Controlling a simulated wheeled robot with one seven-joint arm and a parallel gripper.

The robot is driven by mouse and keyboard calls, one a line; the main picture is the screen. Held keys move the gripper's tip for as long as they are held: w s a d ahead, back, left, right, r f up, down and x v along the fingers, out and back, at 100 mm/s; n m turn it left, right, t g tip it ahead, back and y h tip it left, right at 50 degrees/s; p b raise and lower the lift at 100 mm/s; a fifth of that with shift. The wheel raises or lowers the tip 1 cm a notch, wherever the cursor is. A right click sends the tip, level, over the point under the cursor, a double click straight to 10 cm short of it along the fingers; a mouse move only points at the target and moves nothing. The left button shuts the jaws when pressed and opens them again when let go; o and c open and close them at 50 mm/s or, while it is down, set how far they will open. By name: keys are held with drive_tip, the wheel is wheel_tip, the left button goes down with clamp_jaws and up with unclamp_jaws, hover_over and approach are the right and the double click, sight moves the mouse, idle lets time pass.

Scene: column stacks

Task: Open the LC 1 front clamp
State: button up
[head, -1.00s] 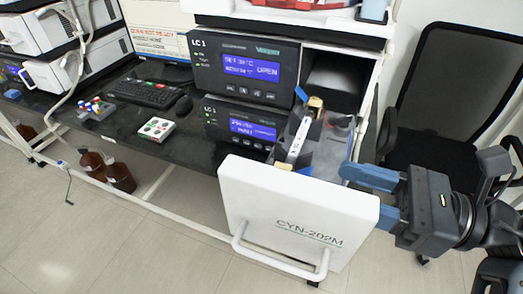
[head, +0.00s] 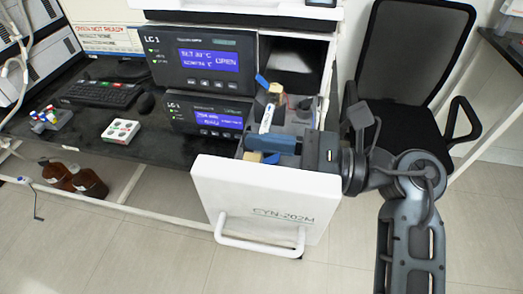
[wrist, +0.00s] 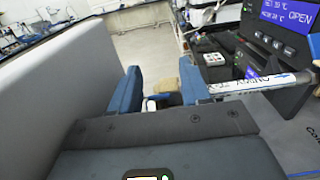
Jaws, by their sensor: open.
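The LC 1 oven drawer is pulled out, with its white front panel (head: 265,200) facing forward. A column with a white label (head: 267,118) lies in it and also shows in the wrist view (wrist: 262,83). A blue lever (head: 262,80) rises by the tan rear clamp. A tan piece (head: 252,157), seemingly the front clamp, sits just behind the panel, partly hidden by my fingers. My gripper (head: 262,149) is open over the drawer's front. In the wrist view a tan block (wrist: 165,87) shows between the fingertips; I cannot tell if they touch it.
The LC 1 unit's upper display (head: 208,60) reads OPEN. The panel's handle (head: 258,238) juts forward. A sample tray (head: 120,132), a keyboard (head: 105,93) and a mouse (head: 145,103) are on the black bench. A black chair (head: 415,60) stands at the right.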

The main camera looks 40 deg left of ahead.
drive_tip(key=c, duration=0.8)
drive_tip(key=shift+f, duration=0.1)
drive_tip(key=shift+c, duration=0.2)
